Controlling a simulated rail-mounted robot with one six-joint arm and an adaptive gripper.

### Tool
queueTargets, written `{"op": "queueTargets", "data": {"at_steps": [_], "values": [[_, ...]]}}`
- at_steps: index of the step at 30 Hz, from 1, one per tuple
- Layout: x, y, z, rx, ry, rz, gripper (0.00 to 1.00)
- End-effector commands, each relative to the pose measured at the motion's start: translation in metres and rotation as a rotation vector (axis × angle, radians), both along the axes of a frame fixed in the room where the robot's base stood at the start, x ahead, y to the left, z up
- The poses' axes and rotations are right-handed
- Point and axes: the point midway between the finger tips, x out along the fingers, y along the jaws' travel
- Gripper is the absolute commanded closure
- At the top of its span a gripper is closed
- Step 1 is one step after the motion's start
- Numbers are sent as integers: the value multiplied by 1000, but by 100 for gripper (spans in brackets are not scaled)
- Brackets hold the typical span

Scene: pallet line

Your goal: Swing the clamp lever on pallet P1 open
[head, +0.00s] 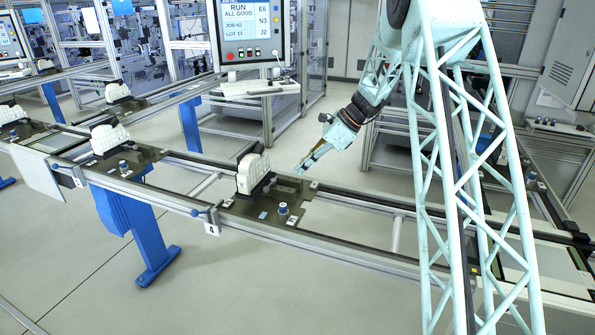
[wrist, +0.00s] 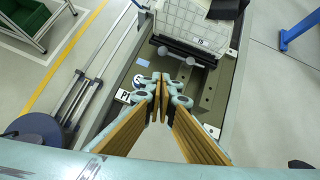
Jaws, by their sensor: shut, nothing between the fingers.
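Pallet P1 (head: 240,207) is a dark plate on the rail line in the head view; its dark surface (wrist: 207,100) and P1 label (wrist: 122,96) show in the wrist view. A white ribbed block (wrist: 190,22) stands upright on it, also seen in the head view (head: 250,175). In front of the block is a grey bar with rounded ends (wrist: 177,55), which looks like the clamp lever. My gripper (head: 302,168) is above the pallet's right side, apart from the block. In the wrist view my gripper (wrist: 163,84) is shut and empty, its fingertips just short of the bar.
A round knob (head: 283,208) stands near the pallet's front edge. More pallets with white blocks (head: 110,138) sit along the line to the left. A control screen (head: 248,32) and keyboard shelf (head: 258,88) stand behind. The rail span right of the pallet is open.

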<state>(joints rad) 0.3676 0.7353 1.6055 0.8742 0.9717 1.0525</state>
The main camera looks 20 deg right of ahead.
Motion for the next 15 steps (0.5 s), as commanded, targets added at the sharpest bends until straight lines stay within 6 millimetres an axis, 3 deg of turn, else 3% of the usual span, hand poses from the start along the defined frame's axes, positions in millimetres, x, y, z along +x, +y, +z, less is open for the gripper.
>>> {"op": "queueTargets", "data": {"at_steps": [15], "values": [[1, 23, 10, -175, 113, 13, 100]]}}
